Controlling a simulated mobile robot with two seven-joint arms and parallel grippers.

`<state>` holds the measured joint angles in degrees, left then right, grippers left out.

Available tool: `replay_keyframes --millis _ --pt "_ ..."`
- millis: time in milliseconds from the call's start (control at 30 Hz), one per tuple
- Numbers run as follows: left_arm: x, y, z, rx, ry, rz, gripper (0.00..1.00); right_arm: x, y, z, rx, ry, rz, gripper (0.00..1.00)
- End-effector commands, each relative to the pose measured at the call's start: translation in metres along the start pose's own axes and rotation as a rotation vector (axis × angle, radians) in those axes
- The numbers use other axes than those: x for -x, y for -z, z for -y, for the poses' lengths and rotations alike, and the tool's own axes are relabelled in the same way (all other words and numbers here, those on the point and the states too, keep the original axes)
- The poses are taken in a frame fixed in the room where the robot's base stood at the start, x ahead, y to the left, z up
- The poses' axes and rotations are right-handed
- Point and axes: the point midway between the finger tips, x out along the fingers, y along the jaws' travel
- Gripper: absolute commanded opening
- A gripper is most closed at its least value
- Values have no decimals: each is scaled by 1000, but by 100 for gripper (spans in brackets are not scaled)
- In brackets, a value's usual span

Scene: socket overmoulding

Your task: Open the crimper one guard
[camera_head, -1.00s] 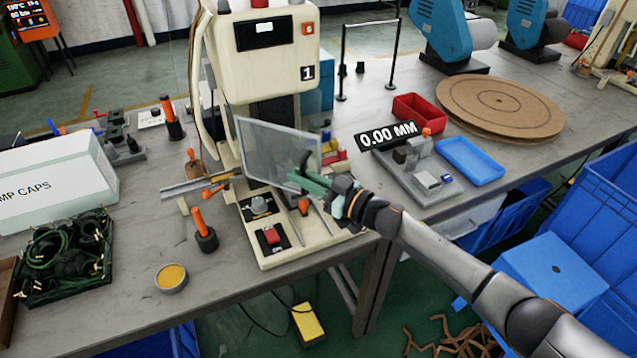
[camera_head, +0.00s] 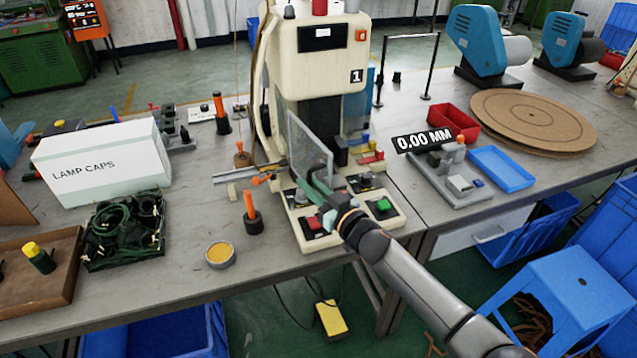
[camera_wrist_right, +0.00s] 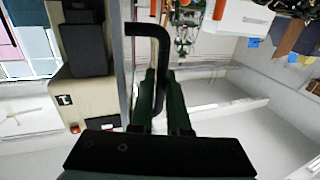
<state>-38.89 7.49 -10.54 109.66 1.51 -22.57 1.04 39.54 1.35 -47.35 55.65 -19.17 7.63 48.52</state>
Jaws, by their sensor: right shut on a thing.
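Crimper one (camera_head: 325,75) is the cream machine marked 1 on the bench. Its guard (camera_head: 308,150) is a clear, grey-framed panel, seen at a steep angle and standing out from the machine's front. My right gripper (camera_head: 318,190) is at the guard's lower edge, above the machine's base. In the right wrist view, its green fingers (camera_wrist_right: 163,88) are shut on the guard's black bent handle (camera_wrist_right: 150,32). The fingers partly hide the handle. My left gripper is not in view.
A red button (camera_head: 313,223) and a green button (camera_head: 383,205) sit on the base under my right arm. An orange-handled tool (camera_head: 250,205) and a round yellow-topped tin (camera_head: 219,254) stand left of the base. A measuring stand (camera_head: 450,190) is at right.

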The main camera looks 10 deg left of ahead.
Motion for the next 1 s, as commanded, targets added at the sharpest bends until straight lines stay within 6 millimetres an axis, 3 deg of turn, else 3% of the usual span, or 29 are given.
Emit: replay_keyframes --millis 667,700,800,1000 --pt "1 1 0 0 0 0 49 -4 0 6 0 1 0 0" --pt "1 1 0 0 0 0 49 -4 0 6 0 1 0 17" --pt "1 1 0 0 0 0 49 -4 0 6 0 1 0 27" --pt "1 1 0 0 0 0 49 -4 0 6 0 1 0 27"
